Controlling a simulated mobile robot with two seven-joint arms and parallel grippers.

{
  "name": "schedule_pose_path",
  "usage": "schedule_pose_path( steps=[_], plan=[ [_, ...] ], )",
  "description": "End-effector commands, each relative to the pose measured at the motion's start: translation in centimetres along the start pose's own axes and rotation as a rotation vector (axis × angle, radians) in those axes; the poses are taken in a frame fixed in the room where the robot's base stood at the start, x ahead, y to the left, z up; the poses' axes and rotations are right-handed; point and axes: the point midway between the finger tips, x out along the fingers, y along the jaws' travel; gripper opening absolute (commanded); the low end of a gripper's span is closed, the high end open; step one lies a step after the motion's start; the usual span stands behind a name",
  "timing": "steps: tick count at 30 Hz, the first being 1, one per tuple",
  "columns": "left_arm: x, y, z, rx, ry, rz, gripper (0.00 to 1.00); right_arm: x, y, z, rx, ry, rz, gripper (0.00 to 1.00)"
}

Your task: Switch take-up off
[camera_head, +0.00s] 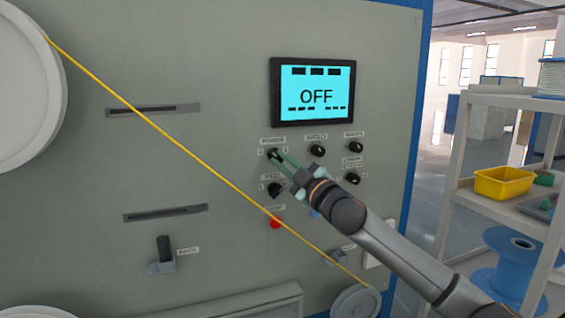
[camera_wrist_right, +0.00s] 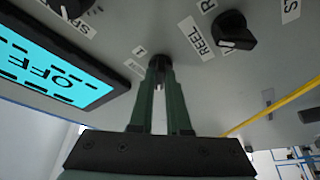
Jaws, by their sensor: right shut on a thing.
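The grey control panel (camera_head: 230,120) carries several black knobs with small labels. My right gripper (camera_head: 279,158) reaches in from the lower right. Its fingers are shut on the upper left knob (camera_head: 273,153), just below the screen. In the right wrist view, the green fingers (camera_wrist_right: 159,75) close around that black knob (camera_wrist_right: 160,62); its label is mostly hidden. No label readable as take-up shows. The screen (camera_head: 316,93) reads OFF in large letters on cyan. My left gripper is not in view.
Nearby are the knob labelled REEL (camera_wrist_right: 236,32), the upper middle knob (camera_head: 317,150), the upper right knob (camera_head: 355,147) and a red button (camera_head: 275,223). A yellow cable (camera_head: 150,118) runs diagonally across the panel. A shelf with a yellow bin (camera_head: 504,184) stands right.

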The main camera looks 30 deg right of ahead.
Motion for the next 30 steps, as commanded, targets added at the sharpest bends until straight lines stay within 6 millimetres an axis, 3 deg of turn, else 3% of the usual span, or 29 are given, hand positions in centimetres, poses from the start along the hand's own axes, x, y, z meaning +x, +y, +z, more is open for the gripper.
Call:
schedule_pose_path(
  steps=[8, 9, 16, 25, 30],
  plan=[
    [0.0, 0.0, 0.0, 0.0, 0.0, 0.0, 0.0, 0.0, -0.1, 0.1, -0.004, -0.003, -0.002, 0.0],
    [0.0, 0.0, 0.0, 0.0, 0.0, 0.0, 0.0, 0.0, -0.1, 0.1, -0.004, -0.003, -0.002, 0.18],
    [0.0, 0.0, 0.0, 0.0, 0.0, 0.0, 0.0, 0.0, -0.1, 0.1, -0.003, -0.001, -0.001, 0.44],
    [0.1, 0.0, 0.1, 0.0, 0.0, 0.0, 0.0, -0.1, -0.1, 0.1, -0.002, 0.0, 0.0, 0.45],
    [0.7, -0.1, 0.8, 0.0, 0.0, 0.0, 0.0, -1.6, -0.3, 0.3, -0.004, -0.002, 0.0, 0.45]
  ],
)
